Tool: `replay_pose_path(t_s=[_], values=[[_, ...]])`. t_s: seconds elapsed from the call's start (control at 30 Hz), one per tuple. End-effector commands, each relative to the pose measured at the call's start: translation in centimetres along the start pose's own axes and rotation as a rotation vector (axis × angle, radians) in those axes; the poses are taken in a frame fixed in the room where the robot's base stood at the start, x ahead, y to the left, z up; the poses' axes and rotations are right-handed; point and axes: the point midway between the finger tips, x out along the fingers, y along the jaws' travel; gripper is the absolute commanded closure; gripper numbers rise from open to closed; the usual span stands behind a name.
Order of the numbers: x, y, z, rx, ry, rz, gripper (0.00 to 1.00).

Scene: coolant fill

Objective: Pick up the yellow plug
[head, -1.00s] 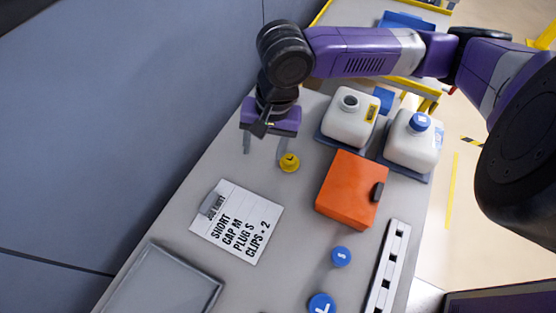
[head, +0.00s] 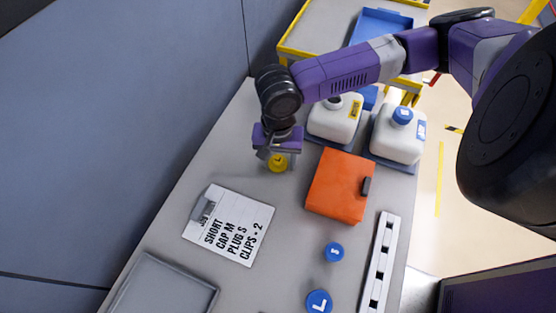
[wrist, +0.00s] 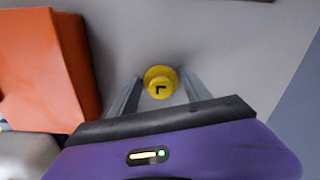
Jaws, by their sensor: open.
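The yellow plug (head: 278,163) stands on the grey bench top, left of the orange box. It also shows in the wrist view (wrist: 160,82), with a dark L-shaped mark on its top. My gripper (head: 279,165) is open and pointed down over the plug. In the wrist view its two fingers (wrist: 161,92) lie one on each side of the plug, with the plug at the fingertips. I cannot tell whether either finger touches it.
The orange box (head: 338,186) stands close to the right. Two white jugs (head: 336,120) (head: 397,138) stand behind it. A clipboard (head: 229,226), a grey tray (head: 160,287), blue caps (head: 333,252) (head: 319,302) and a slotted white strip (head: 380,262) lie nearer. A wall rises at left.

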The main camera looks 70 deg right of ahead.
Motion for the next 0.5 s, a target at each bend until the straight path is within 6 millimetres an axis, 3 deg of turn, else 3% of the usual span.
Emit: replay_pose_path(t_s=[0.17,0.4,0.5], values=[[0.00,-0.02,0.01,0.000,0.000,-0.001,0.46],[-0.02,-0.02,0.01,0.000,0.000,-0.001,0.93],[-0.02,-0.03,0.01,0.000,0.000,-0.001,0.96]])
